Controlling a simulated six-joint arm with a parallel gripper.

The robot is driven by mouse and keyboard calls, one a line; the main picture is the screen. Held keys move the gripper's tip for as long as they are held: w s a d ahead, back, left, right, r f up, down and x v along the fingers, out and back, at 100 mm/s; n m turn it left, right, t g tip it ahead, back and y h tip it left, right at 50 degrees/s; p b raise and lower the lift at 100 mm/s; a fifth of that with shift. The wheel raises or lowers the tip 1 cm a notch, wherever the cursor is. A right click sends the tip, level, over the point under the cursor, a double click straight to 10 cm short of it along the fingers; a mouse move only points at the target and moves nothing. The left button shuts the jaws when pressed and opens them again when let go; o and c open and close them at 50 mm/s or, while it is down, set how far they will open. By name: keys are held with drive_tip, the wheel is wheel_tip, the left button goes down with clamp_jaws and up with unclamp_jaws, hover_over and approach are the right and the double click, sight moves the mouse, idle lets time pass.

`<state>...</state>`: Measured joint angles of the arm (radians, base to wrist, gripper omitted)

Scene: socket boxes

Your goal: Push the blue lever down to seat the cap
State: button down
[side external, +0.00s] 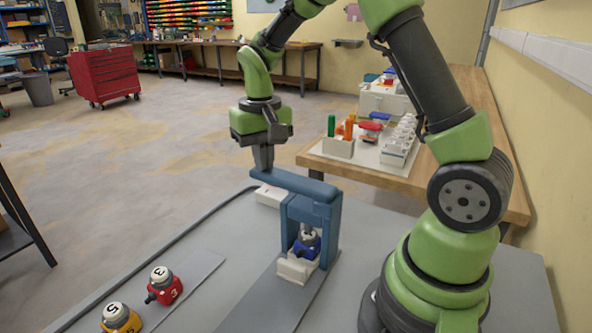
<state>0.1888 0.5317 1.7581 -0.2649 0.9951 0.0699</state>
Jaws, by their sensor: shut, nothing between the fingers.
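The blue lever (290,181) is the long bar on top of a blue press frame (331,232). It looks close to level, with its free end toward the left. My gripper (263,166) is shut and empty, pointing down with its fingertips at the lever's free end. They appear to touch its top, but I cannot be sure of contact. Under the frame, a blue piece with a dark and white cap (308,238) sits in a white socket block (294,268). The frame partly hides the cap, and I cannot tell how deep it sits.
A red numbered piece (165,287) and a yellow numbered piece (120,318) stand at the front left of the grey table (225,235). A white block (270,195) lies behind the lever. A wooden bench (455,150) with tools is at the back right.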

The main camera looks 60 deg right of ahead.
wheel_tip(320, 180, up, 9)
drive_tip(key=shift+f, duration=0.15)
idle(0.8)
drive_tip(key=s+a+r+n+t+y, duration=0.1)
drive_tip(key=s+a+r+t, duration=0.1)
drive_tip(key=s, duration=0.6)
drive_tip(key=s+a+r+n+t+y, duration=0.1)
drive_tip(key=s+a+r+t, duration=0.1)
drive_tip(key=s+a+t, duration=0.3)
drive_tip(key=s+a, duration=0.1)
drive_tip(key=s, duration=0.3)
drive_tip(key=shift+a+r, duration=0.25)
drive_tip(key=shift+a, duration=0.15)
